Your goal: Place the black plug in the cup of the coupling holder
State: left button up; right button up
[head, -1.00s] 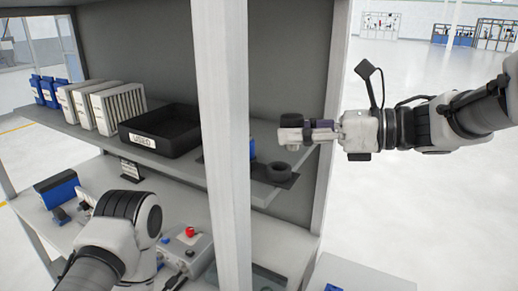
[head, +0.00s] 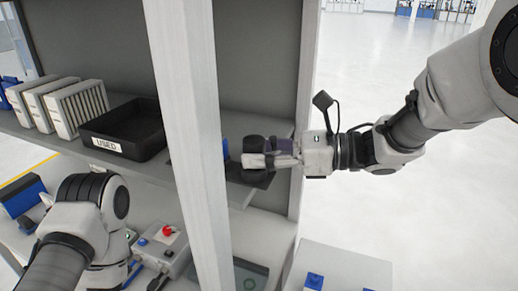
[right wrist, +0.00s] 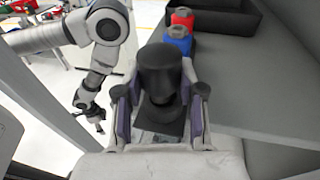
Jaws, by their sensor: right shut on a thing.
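My right gripper (head: 258,160) is shut on the black plug (head: 255,143), at the right end of the upper shelf. In the right wrist view the plug (right wrist: 160,72) stands roughly upright between the fingers of the gripper (right wrist: 160,108). The coupling holder's dark plate (head: 250,180) lies under the gripper; the wrist view shows a dark plate (right wrist: 160,128) below the plug. The cup is mostly hidden by gripper and plug, so I cannot tell whether they touch. My left gripper (right wrist: 96,118) is small in the wrist view; its fingers are unclear.
A white post (head: 190,130) stands left of the gripper in the head view. Beyond it is a black USED bin (head: 125,132). A blue container (right wrist: 177,42) and a red one (right wrist: 182,18) stand behind the plug. A control box with a red button (head: 165,242) is lower down.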

jog(key=o, duration=1)
jog(key=shift+o, duration=0.7)
jog(key=shift+w, duration=0.1)
jog(key=shift+w+a+f, duration=0.1)
jog(key=shift+w, duration=0.1)
jog(key=s+d+r+b, duration=0.1)
jog(key=d+b, duration=0.3)
jog(key=d, duration=0.8)
jog(key=shift+s+r, duration=0.2)
jog(key=shift+s, duration=0.3)
jog(key=shift+a, duration=0.1)
